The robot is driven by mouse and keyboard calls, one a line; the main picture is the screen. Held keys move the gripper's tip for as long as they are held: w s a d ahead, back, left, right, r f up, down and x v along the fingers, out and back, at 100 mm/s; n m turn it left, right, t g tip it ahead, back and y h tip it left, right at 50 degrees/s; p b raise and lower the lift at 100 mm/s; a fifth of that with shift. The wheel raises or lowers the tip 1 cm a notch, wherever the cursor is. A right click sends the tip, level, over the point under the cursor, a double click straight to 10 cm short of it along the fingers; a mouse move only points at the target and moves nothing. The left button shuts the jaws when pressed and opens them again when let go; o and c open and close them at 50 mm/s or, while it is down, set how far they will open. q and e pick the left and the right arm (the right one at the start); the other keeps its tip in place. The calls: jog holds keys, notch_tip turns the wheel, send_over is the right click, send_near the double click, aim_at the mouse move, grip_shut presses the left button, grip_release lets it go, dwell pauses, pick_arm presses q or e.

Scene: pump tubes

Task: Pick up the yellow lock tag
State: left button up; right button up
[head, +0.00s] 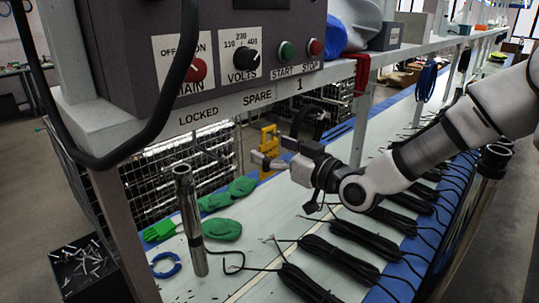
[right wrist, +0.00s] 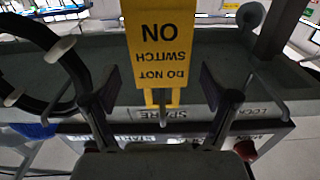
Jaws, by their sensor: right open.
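The yellow lock tag (head: 268,140) hangs below the front edge of the control box shelf, near the SPARE label. My right gripper (head: 272,153) is open at the tag. In the right wrist view its two fingers (right wrist: 158,88) stand apart, one on each side of the tag, with gaps on both sides. Part of the tag is hidden by the gripper in the head view. My left gripper is not in view.
The grey control box (head: 230,45) with knobs and buttons is above the gripper. A steel post (head: 190,220) stands at the front left, beside green gloves (head: 222,229). Several black cable bundles (head: 340,255) lie on the bench.

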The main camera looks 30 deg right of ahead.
jog(key=shift+x, duration=0.95)
jog(key=shift+s, duration=0.25)
jog(key=shift+c, duration=1)
jog(key=shift+s+d, duration=0.1)
jog(key=shift+s, duration=0.05)
jog(key=c, duration=1)
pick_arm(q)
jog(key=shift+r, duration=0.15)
pick_arm(e)
jog(key=shift+c, duration=0.3)
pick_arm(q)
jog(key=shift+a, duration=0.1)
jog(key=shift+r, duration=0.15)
pick_arm(e)
jog(key=shift+r, duration=0.1)
